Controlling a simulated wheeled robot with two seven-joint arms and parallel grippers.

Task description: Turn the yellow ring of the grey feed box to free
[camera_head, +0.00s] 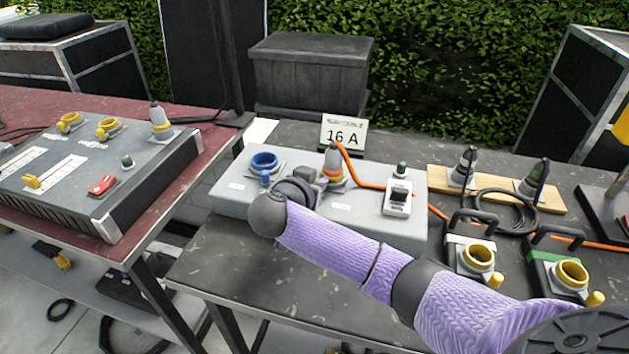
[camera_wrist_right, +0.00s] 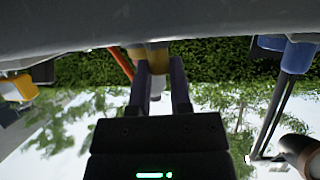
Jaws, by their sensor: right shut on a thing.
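The grey feed box (camera_head: 262,205) lies on the dark table in the middle of the head view. On its top is a yellow ring (camera_head: 334,180) with a grey plug (camera_head: 332,157) standing upright in it and an orange cable beside it. My right gripper (camera_head: 318,181) reaches the ring from the left and hides part of it. In the right wrist view, the two fingers (camera_wrist_right: 162,84) are on either side of the yellow ring (camera_wrist_right: 157,57) and shut on it. The ring's exact turn is hard to tell. My left gripper is out of view.
A blue socket (camera_head: 264,162) and a black switch (camera_head: 399,194) flank the ring on the box. A "16 A" sign (camera_head: 343,134) stands behind. Two yellow-ringed connectors (camera_head: 478,256) lie at the right, near plugs on a wooden board (camera_head: 545,197). Another panel (camera_head: 110,160) is left.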

